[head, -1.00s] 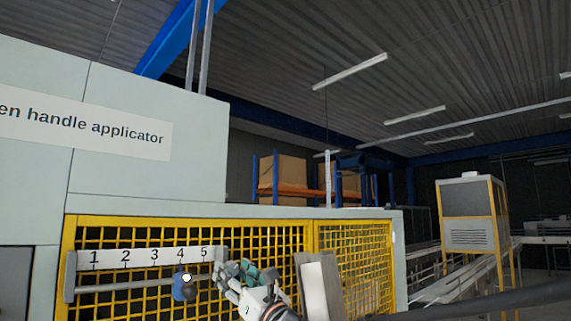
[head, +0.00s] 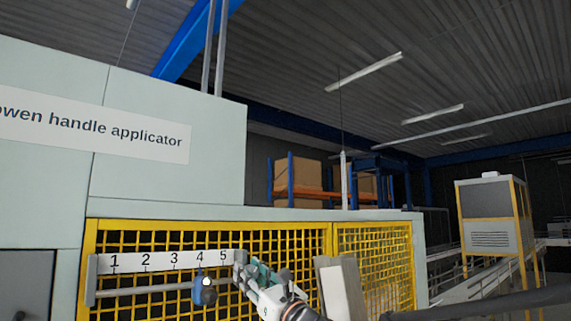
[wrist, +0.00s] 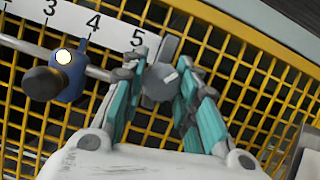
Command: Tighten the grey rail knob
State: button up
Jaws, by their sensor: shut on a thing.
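The grey rail knob (wrist: 160,83) is a faceted grey piece with a small white mark, at the right end of the rail beside the 5 in the wrist view. My gripper (wrist: 158,88) has its teal fingers on both sides of it and is shut on it. In the head view my gripper (head: 247,271) is at the rail's right end and hides most of the knob. The rail (head: 145,290) runs under a white scale (head: 160,262) numbered 1 to 5.
Yellow mesh guarding (head: 290,240) stands behind the rail. A conveyor (head: 480,292) lies at the far right.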

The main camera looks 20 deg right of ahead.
jog(key=shift+s+n+g+y, duration=0.1)
jog(key=shift+n+g+y, duration=0.2)
jog(key=shift+n+y, duration=0.5)
jog(key=o, duration=1.1)
jog(key=shift+s, duration=0.1)
notch_tip(320, 180, up, 10)
jog(key=shift+r, duration=0.1)
